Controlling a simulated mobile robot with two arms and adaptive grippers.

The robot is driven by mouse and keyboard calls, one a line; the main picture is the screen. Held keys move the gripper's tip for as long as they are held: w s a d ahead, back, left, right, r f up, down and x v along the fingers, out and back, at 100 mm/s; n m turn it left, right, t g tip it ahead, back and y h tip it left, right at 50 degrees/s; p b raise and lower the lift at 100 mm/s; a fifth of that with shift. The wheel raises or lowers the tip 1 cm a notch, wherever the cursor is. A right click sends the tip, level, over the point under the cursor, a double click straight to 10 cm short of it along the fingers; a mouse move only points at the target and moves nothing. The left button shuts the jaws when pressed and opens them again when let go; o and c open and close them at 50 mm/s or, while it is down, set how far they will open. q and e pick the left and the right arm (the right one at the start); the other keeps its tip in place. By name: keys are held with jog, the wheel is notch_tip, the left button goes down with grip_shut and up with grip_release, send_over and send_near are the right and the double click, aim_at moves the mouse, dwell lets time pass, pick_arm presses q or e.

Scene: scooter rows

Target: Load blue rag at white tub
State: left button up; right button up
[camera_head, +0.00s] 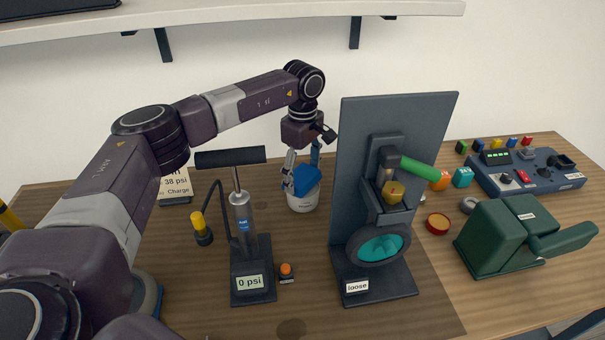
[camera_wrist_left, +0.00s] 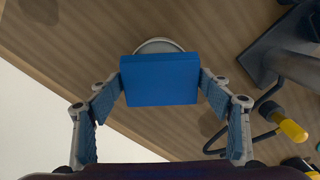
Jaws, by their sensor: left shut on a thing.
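The blue rag (camera_head: 305,179) is a folded blue block held between the fingertips of my left gripper (camera_head: 301,172). In the left wrist view the rag (camera_wrist_left: 160,80) sits squarely between both fingers of the gripper (camera_wrist_left: 160,90). The white tub (camera_head: 303,201) stands on the bench right below the rag, which hides most of its opening. In the left wrist view only the far rim of the tub (camera_wrist_left: 159,45) shows behind the rag. I cannot tell whether the rag is inside the rim or just above it. My right gripper is not in view.
A hand pump (camera_head: 242,220) stands left of the tub. A tall dark panel (camera_head: 350,180) with a wheel and a "loose" label stands close to its right. A green vise-like device (camera_head: 505,235) and a control box (camera_head: 525,172) are further right. A shelf (camera_head: 230,14) hangs above.

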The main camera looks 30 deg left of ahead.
aim_at(302, 175)
pick_arm(q)
jog(key=shift+f+b, duration=0.3)
jog(key=shift+f, duration=0.15)
dwell(0.5)
jog(key=shift+f, duration=0.1)
dwell(0.8)
jog(key=shift+r+p, duration=2.2)
jog(key=shift+r, duration=1.4)
jog(key=shift+a, duration=0.1)
